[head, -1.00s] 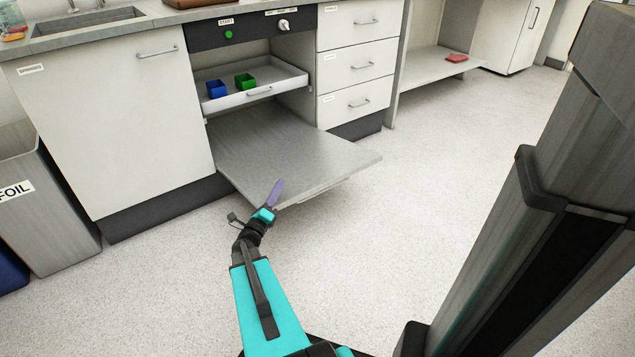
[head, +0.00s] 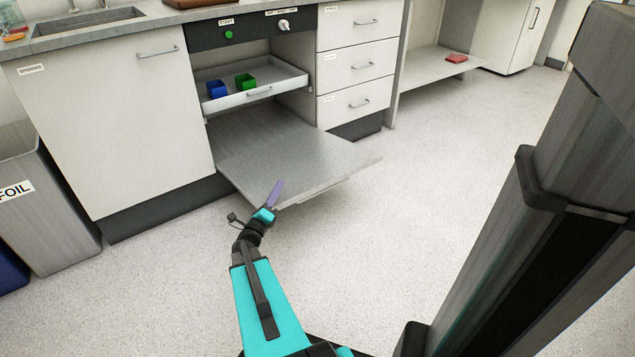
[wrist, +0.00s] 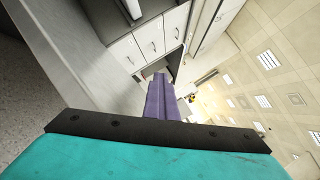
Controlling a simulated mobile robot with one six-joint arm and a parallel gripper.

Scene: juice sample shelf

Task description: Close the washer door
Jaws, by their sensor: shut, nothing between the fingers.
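The washer door (head: 290,155) is a grey panel folded down open, lying about level in front of the washer. The washer (head: 250,34) has a dark control strip with a green start button and a knob. Its white rack (head: 292,82) holds a blue cup (head: 216,89) and a green cup (head: 245,81). My gripper (head: 275,190) is shut and empty, its purple fingers at the door's front left edge. Whether they touch the door is unclear. In the wrist view the purple fingers (wrist: 161,100) are together, with a pale panel edge to the left.
A cabinet (head: 115,130) stands left of the washer, with a grey foil bin (head: 45,215) beside it. White drawers (head: 357,68) are on the right. The speckled floor in front and to the right is clear.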

